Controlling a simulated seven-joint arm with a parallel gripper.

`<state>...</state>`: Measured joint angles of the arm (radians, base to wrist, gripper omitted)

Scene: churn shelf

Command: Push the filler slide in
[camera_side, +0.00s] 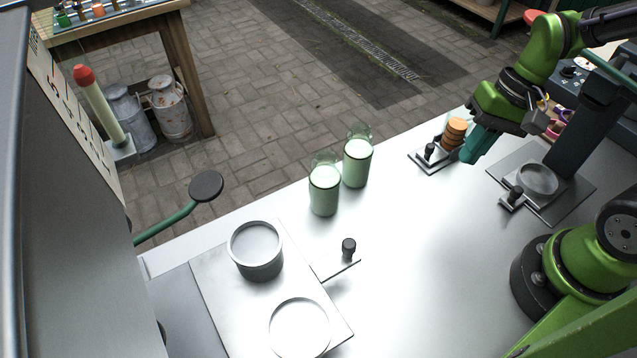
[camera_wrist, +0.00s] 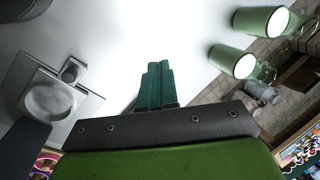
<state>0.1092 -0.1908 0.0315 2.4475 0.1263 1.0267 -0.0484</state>
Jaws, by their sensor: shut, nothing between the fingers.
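I cannot tell for certain which part is the filler slide. A slide with a black knob (camera_side: 348,248) sticks out from the right edge of a large metal plate (camera_side: 215,290). A second black knob (camera_side: 515,196) stands at the edge of a smaller plate (camera_side: 560,207) with a round cup (camera_side: 538,180); in the wrist view this cup (camera_wrist: 48,101) and knob (camera_wrist: 71,71) are at left. My gripper (camera_side: 468,159) is shut and empty, above the table beside a stack of orange discs (camera_side: 454,133). In the wrist view my gripper (camera_wrist: 158,66) points over bare table.
A small base with a black knob (camera_side: 430,153) holds the orange discs. Two green bottles (camera_side: 324,190) (camera_side: 357,162) stand at the table's far edge. A metal cylinder (camera_side: 256,255) stands on the large plate. A lever with a dark round pad (camera_side: 206,186) is at left. The table's middle is clear.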

